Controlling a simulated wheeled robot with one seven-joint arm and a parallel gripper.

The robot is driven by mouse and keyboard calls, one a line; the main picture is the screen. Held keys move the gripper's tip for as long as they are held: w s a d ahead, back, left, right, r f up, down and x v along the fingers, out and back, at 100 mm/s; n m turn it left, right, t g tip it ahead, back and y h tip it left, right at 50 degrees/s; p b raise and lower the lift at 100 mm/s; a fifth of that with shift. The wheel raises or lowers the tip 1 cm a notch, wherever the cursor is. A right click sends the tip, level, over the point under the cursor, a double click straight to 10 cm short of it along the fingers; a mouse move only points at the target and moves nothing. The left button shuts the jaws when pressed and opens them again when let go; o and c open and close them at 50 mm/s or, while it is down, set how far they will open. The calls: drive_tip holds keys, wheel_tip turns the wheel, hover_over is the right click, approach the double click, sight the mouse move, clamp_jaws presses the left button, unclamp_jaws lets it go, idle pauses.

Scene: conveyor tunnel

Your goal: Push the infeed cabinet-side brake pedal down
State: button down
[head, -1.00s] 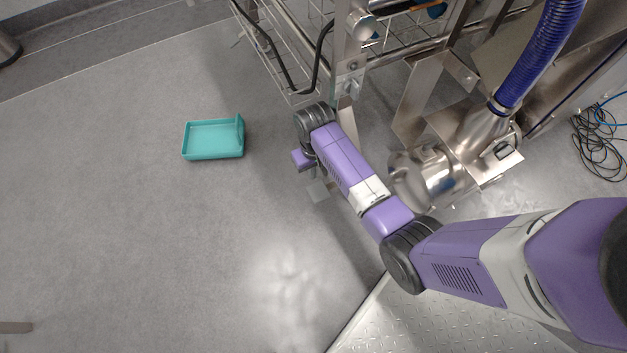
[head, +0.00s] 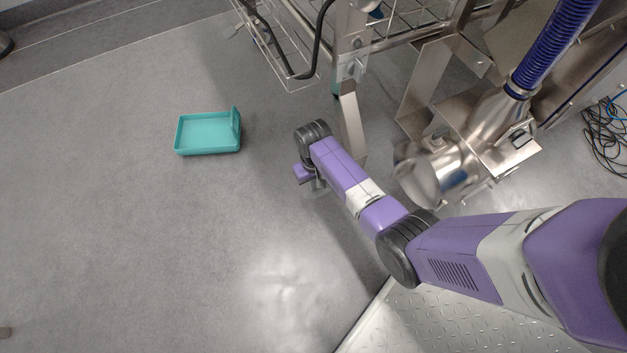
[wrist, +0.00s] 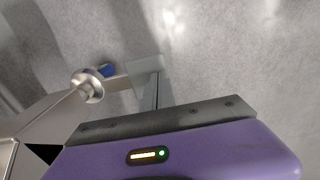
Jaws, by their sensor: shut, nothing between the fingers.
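My gripper (head: 316,184) points down near the floor, at the end of my purple arm in the head view. It looks shut and empty. In the wrist view its body fills the bottom edge, with the narrow grey fingers (wrist: 155,90) ahead of it. I cannot clearly make out the brake pedal in either view. A bare metal leg (head: 350,125) stands just right of my gripper in the head view. In the wrist view, a metal arm with a round knob (wrist: 88,86) and a small blue part (wrist: 106,70) lies left of the fingers. I cannot tell whether the fingers touch anything.
A steel drum-like housing (head: 425,172) with a blue hose (head: 550,50) stands to the right. A wire rack (head: 285,50) is at the upper middle. A teal tray (head: 208,132) lies on open floor at left. Cables (head: 606,135) lie at far right.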

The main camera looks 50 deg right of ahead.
sight(311, 192)
drive_tip(key=shift+f, duration=0.2)
drive_tip(key=shift+a+f+h, duration=0.2)
drive_tip(key=shift+f+h, duration=0.1)
drive_tip(key=shift+f, duration=0.1)
drive_tip(key=f, duration=0.1)
drive_tip(key=f+h+b, duration=0.1)
drive_tip(key=g+h+b, duration=0.1)
drive_tip(key=shift+w+a+f, duration=0.2)
drive_tip(key=shift+a+f, duration=0.1)
drive_tip(key=shift+f, duration=0.7)
drive_tip(key=shift+a+r+p, duration=0.1)
drive_tip(key=shift+r+p, duration=0.5)
drive_tip(key=shift+r, duration=0.05)
drive_tip(key=w+a+p+v, duration=0.1)
drive_tip(key=p+v, duration=0.7)
drive_tip(key=v, duration=0.4)
drive_tip(key=shift+a, duration=0.5)
drive_tip(key=shift+r, duration=0.15)
